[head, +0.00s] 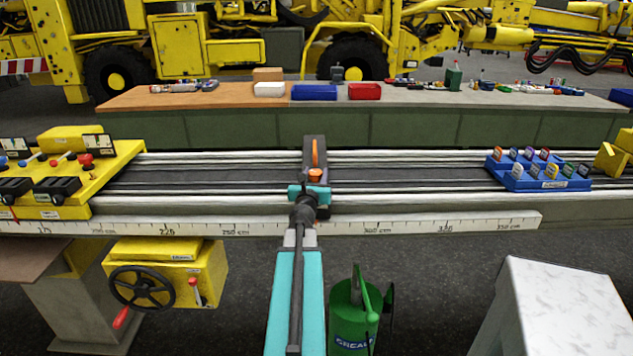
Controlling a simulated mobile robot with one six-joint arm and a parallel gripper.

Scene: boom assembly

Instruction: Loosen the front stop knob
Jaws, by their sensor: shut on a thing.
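A dark stop (314,143) with an orange lever stands across the rail bed in the middle of the head view. An orange knob (315,174), which I take for the front stop knob, shows at its near side. My gripper (311,186) is at the end of my teal arm, seen from behind and above. It is shut on the knob, right at the stop. My own wrist hides the fingertips and the lower part of the knob, so the exact contact is not visible.
A white ruler (430,223) runs along the near edge of the rail bed. A yellow control panel (65,180) is at left, a blue rack (540,183) at right. A handwheel box (195,270) and green grease can (347,320) stand below. A bench (220,98) lies behind.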

